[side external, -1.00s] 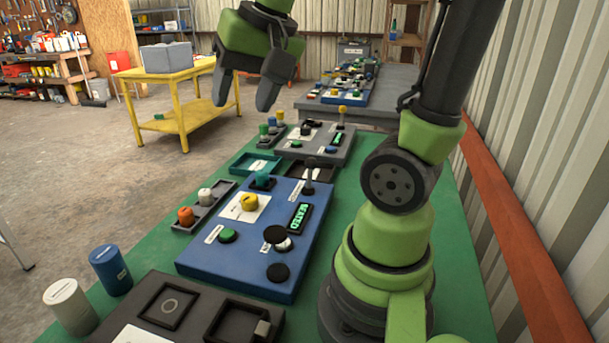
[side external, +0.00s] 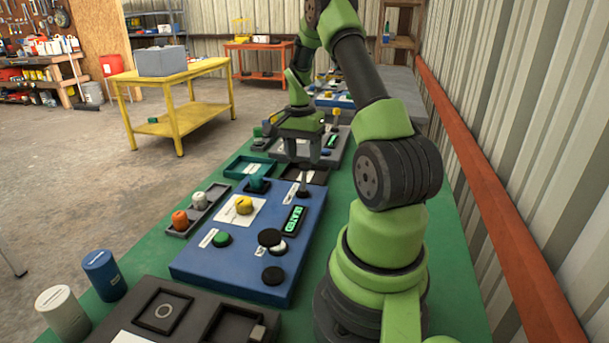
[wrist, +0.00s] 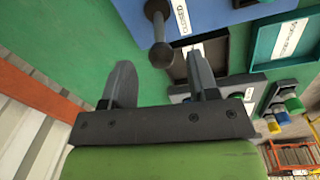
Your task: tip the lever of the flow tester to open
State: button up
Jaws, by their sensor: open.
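The blue box (side external: 245,245), with a lit display reading SEATED, is in the middle of the green bench. A dark lever (side external: 303,186) stands at its far right corner. In the wrist view the lever (wrist: 158,27) has a round dark knob, with a small white label beside its base. In the wrist view the knob shows between the fingertips of my gripper (wrist: 158,64), apart from both.
A grey box (side external: 337,140) with a yellow-knobbed lever stands beyond. A teal tray (side external: 238,168) and a dark tray (side external: 318,176) lie behind the blue box. Orange and white knobbed pieces sit in a tray at left. Blue and white canisters stand at the near left.

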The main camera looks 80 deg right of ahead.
aim_at(304, 169)
jog(key=f, duration=0.6)
jog(key=shift+s+a+f, duration=0.1)
jog(key=shift+s+f, duration=0.05)
jog(key=shift+s, duration=0.05)
